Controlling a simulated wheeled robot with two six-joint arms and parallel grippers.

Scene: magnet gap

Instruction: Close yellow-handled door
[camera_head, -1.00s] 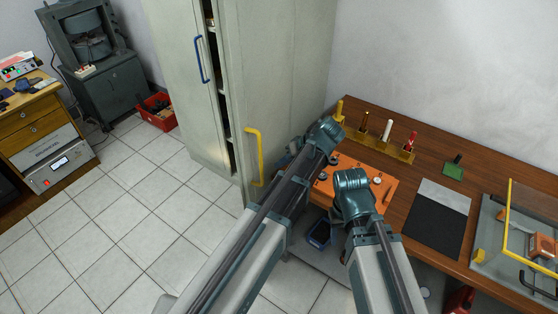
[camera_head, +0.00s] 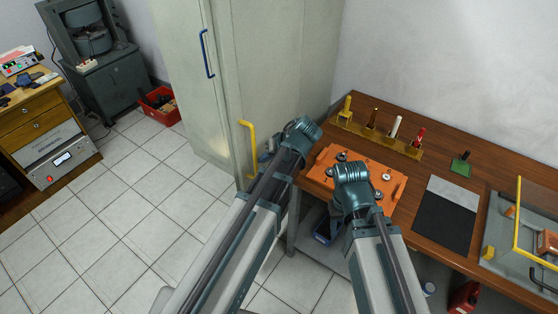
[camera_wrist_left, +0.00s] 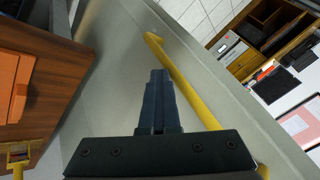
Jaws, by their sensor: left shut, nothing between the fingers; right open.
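The tall grey cabinet has a yellow-handled door (camera_head: 256,75), whose face looks nearly flush with the blue-handled door (camera_head: 180,85). The yellow handle (camera_head: 251,150) is upright in the head view. In the left wrist view the yellow handle (camera_wrist_left: 185,82) runs diagonally just right of my left gripper (camera_wrist_left: 158,75). That gripper's fingers are shut and empty, pointing along the door face beside the handle; I cannot tell whether they touch it. In the head view my left wrist is right of the handle and hides the fingers. My right wrist is over the orange board, its fingers hidden.
The wooden workbench (camera_head: 400,222) right of the cabinet holds an orange board (camera_head: 322,172), a rack (camera_head: 385,139) of upright handled tools and a dark mat (camera_head: 444,220). A red bin (camera_head: 160,105) stands on the floor. The tiled floor before the cabinet is clear.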

